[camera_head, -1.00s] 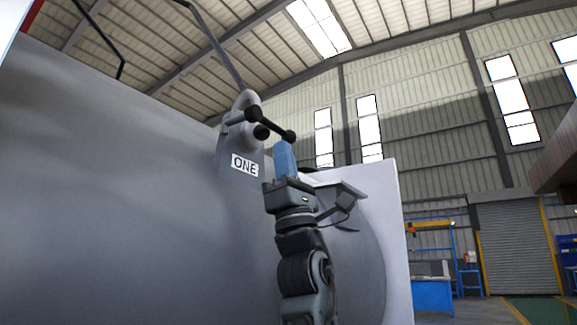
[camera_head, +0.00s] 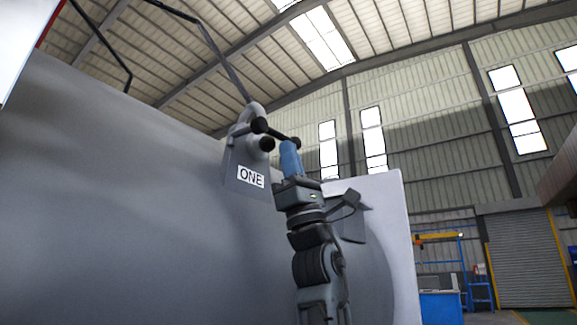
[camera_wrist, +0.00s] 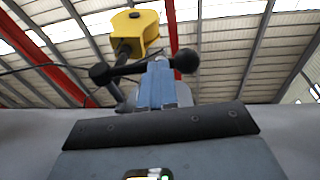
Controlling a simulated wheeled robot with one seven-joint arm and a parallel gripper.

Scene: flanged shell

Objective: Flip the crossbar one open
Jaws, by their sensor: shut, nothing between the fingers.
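The crossbar one (camera_head: 275,133) is a dark bar with round knobs at its ends, mounted on a grey bracket above the white "ONE" label (camera_head: 251,177). It sits at the top of the grey shell. In the wrist view the crossbar (camera_wrist: 138,67) runs across, with a knob at each end. My gripper (camera_head: 290,146) is shut, its blue fingers pointing up at the right part of the bar. In the wrist view my gripper's fingers (camera_wrist: 157,72) overlap the bar near its right knob; I cannot tell whether they touch it.
The large grey shell (camera_head: 120,200) fills the left side. A white panel (camera_head: 388,215) stands behind my arm. A yellow block (camera_wrist: 136,30) hangs overhead in the wrist view, with a red beam beside it. The hall to the right is open.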

